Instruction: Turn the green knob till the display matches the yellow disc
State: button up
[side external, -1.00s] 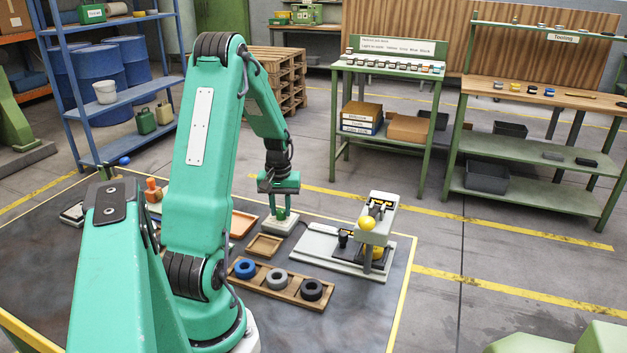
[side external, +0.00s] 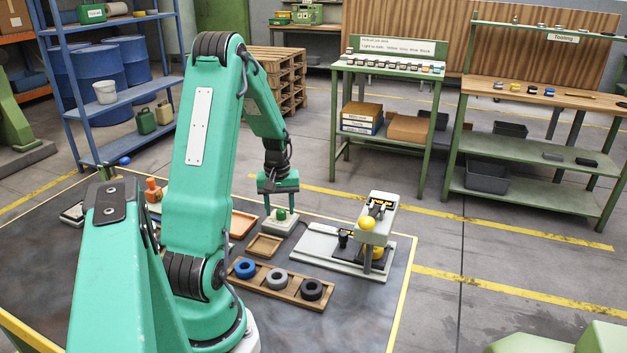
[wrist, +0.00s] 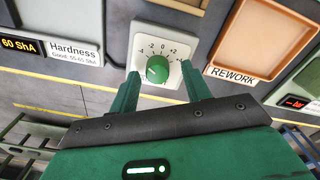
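The green knob (side external: 281,214) stands on a small white dial box. The wrist view shows the knob (wrist: 158,69) with a scale from -4 up past +2; its pointer direction is too small to tell. My gripper (side external: 281,208) is above the box with its fingers spread. In the wrist view my gripper (wrist: 162,82) has one finger on each side of the knob, with gaps on both sides. A black display (wrist: 20,46) reads 60 ShA in yellow, beside a Hardness label. A yellow disc (side external: 377,253) lies under the press head, partly hidden by its post.
The grey press (side external: 370,235) carries a yellow ball at its front. A wooden rack (side external: 297,289) holds blue, grey and black rings. An orange REWORK tray (wrist: 262,40) and a small wooden tray (side external: 264,246) lie close to the dial box.

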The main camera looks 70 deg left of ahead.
aim_at(280, 211)
jog(key=shift+d+r, duration=0.1)
jog(key=shift+r, duration=3.8)
